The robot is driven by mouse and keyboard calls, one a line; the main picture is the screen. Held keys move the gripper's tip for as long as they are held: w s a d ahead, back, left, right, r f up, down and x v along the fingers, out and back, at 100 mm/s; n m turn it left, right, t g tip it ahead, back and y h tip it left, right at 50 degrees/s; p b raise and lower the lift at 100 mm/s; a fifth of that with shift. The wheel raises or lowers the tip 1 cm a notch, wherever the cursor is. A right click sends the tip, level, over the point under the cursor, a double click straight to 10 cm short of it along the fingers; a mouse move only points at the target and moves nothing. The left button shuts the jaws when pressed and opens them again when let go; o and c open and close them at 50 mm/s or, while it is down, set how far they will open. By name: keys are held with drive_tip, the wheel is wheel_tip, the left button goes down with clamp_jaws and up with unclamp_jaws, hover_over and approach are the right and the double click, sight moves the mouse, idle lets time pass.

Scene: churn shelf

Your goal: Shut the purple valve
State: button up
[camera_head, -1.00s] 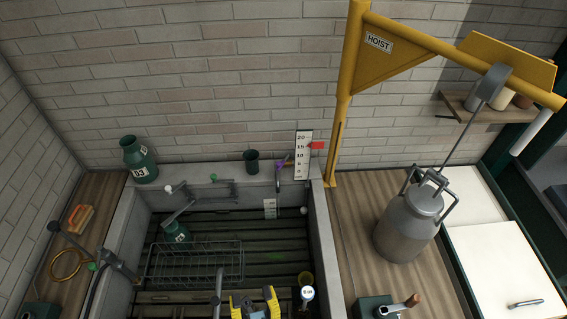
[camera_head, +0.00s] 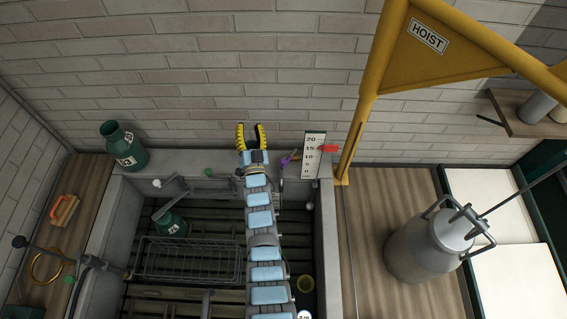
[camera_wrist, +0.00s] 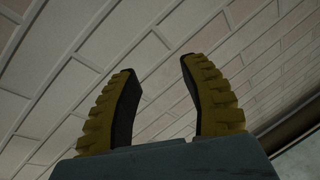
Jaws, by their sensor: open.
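The purple valve (camera_head: 287,161) is a small purple handle on the back ledge of the stone trough, just left of the white level gauge. My gripper (camera_head: 250,130) is open and empty, its yellow-and-black fingers pointing up in front of the brick wall. It is left of the purple valve and looks higher in the picture; I cannot tell the gap in depth. In the wrist view my open gripper (camera_wrist: 160,75) has only bricks between and beyond its fingers. The valve does not show there.
The gauge (camera_head: 313,155) with a red marker (camera_head: 328,149) stands right of the valve. The yellow hoist post (camera_head: 362,125) rises farther right. A green churn (camera_head: 122,146) stands at left.

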drive_tip(key=w+a+f+g, duration=0.3)
drive_tip(key=w+a+f, duration=0.1)
drive_tip(key=w+a+f+g+b, duration=0.1)
drive_tip(key=w+a+f+g, duration=0.3)
drive_tip(key=w+a, duration=0.1)
drive_tip(key=shift+m+y, duration=0.4)
drive_tip(key=shift+w+a+f+g, duration=0.15)
drive_tip(key=shift+a+f+g, duration=0.15)
drive_tip(key=shift+g, duration=0.1)
drive_tip(key=shift+a+f+g, duration=0.25)
drive_tip(key=shift+f+g, duration=0.05)
drive_tip(key=shift+g, duration=0.2)
drive_tip(key=shift+s+a+f+g+h+b, duration=0.3)
drive_tip(key=shift+g+h, duration=0.2)
drive_tip(key=shift+g, duration=0.4)
drive_tip(key=m+g+h+b, duration=0.2)
drive_tip(key=m+g+h, duration=0.1)
drive_tip(key=g+h, duration=0.5)
approach(282, 160)
drive_tip(key=shift+b+x, duration=2.25)
drive_tip(key=shift+x, duration=2.7)
drive_tip(key=shift+f, duration=0.5)
drive_tip(key=shift+d+f, duration=0.15)
drive_tip(key=shift+f, duration=0.35)
drive_tip(key=shift+w+d+f, duration=0.1)
drive_tip(key=shift+w+f, duration=0.05)
